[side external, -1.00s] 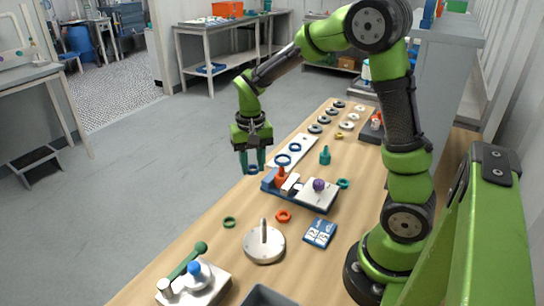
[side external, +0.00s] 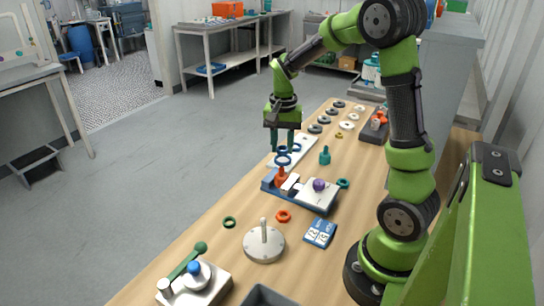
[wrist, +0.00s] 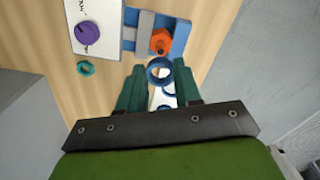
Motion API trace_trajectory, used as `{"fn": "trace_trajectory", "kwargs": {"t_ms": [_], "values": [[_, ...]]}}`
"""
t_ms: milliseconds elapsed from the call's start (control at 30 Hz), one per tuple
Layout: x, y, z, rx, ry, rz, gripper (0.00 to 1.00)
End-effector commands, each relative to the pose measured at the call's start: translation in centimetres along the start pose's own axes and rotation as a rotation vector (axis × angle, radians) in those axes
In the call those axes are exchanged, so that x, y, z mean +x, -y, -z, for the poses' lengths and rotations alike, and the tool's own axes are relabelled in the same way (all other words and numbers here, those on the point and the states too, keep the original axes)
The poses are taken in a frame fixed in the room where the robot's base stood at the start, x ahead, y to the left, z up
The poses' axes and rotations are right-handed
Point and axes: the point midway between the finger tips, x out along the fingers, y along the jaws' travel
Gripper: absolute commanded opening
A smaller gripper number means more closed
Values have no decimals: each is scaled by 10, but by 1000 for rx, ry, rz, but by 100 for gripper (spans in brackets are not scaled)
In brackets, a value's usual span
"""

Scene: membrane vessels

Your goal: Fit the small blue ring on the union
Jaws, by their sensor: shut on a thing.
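My gripper (side external: 283,149) is shut on a blue ring, which shows between the fingertips in the wrist view (wrist: 150,74). The ring hangs above the white board (side external: 304,143), where other blue rings lie; one is near the board's front end (side external: 283,161). In the side view the held ring and those on the board overlap closely.
A purple knob (side external: 319,185) stands on the fixture's white plate. A teal ring (side external: 343,184) and teal fitting (side external: 325,156) are to its right and behind. An orange ring (side external: 283,216), green ring (side external: 229,222) and round metal base with a post (side external: 264,244) are in front.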

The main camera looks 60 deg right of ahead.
Motion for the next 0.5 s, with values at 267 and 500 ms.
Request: {"fn": "trace_trajectory", "kwargs": {"t_ms": [267,500], "values": [[14,1,-1,7,2,-1,6],[31,1,-1,5,2,-1,6]]}}
